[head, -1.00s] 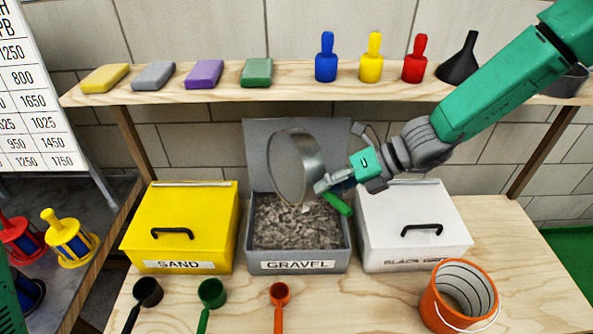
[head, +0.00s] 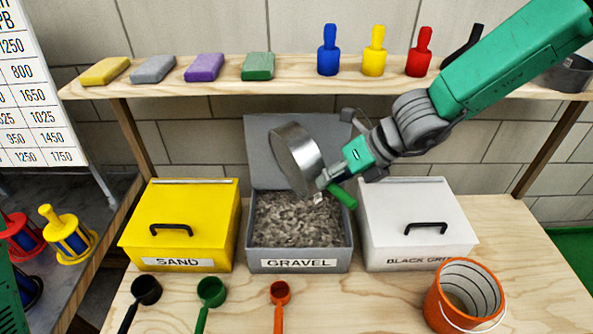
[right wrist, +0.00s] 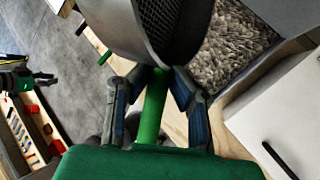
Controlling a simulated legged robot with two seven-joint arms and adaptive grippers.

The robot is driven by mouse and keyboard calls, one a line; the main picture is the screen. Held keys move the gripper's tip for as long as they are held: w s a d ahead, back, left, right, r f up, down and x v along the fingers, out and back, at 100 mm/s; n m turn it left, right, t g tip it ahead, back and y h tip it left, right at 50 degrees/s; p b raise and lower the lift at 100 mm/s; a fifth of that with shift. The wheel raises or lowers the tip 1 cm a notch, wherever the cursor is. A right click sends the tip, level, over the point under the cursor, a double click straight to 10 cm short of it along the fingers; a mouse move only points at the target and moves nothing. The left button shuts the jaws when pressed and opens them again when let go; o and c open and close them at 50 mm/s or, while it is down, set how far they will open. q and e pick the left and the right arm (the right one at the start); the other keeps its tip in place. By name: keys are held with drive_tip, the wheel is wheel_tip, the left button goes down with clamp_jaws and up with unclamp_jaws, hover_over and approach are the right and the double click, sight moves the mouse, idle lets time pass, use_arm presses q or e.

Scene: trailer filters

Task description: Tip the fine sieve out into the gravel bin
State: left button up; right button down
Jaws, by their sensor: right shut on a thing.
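My right gripper (head: 332,180) is shut on the green handle (head: 343,196) of the sieve (head: 299,157), a round metal pan. The sieve is tilted steeply on its side above the open gravel bin (head: 255,256), a grey box labelled GRAVEL with its lid raised behind. Grey gravel (head: 298,220) fills much of the bin. In the right wrist view the fingers (right wrist: 153,95) close around the green handle (right wrist: 152,108), and mesh (right wrist: 158,22) shows inside the metal rim. No material is seen falling. My left gripper is not in view.
The closed yellow sand bin (head: 183,225) stands left of the gravel bin, and a closed white bin (head: 415,215) stands right. Scoops (head: 211,292) lie in front. An orange bucket (head: 465,295) is at the front right. The shelf (head: 295,88) above holds sponges and brushes.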

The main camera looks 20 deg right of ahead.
drive_tip(key=n+h+b, duration=0.1)
drive_tip(key=h+b, duration=0.1)
drive_tip(key=h, duration=0.1)
drive_tip(key=shift+a+r+t, duration=0.1)
drive_tip(key=shift+r+t, duration=0.05)
drive_tip(key=shift+t, duration=0.15)
drive_tip(key=shift+r+h+b, duration=0.15)
drive_tip(key=shift+h+b, duration=0.35)
drive_tip(key=shift+h, duration=0.3)
drive_tip(key=h, duration=0.1)
drive_tip(key=n+t+h, duration=0.1)
drive_tip(key=shift+r+h, duration=0.3)
drive_tip(key=shift+r, duration=0.1)
drive_tip(key=h, duration=0.1)
drive_tip(key=r+n+t+h, duration=0.1)
drive_tip(key=h, duration=0.1)
drive_tip(key=shift+a, duration=0.1)
drive_tip(key=t+h, duration=0.1)
drive_tip(key=h, duration=0.1)
drive_tip(key=shift+r+n+h, duration=0.15)
drive_tip(key=shift+n+h, duration=0.15)
drive_tip(key=shift+n, duration=0.1)
drive_tip(key=shift+r+t+h, duration=0.2)
drive_tip(key=shift+t+h, duration=0.1)
drive_tip(key=shift+h, duration=0.4)
drive_tip(key=shift+d, duration=0.2)
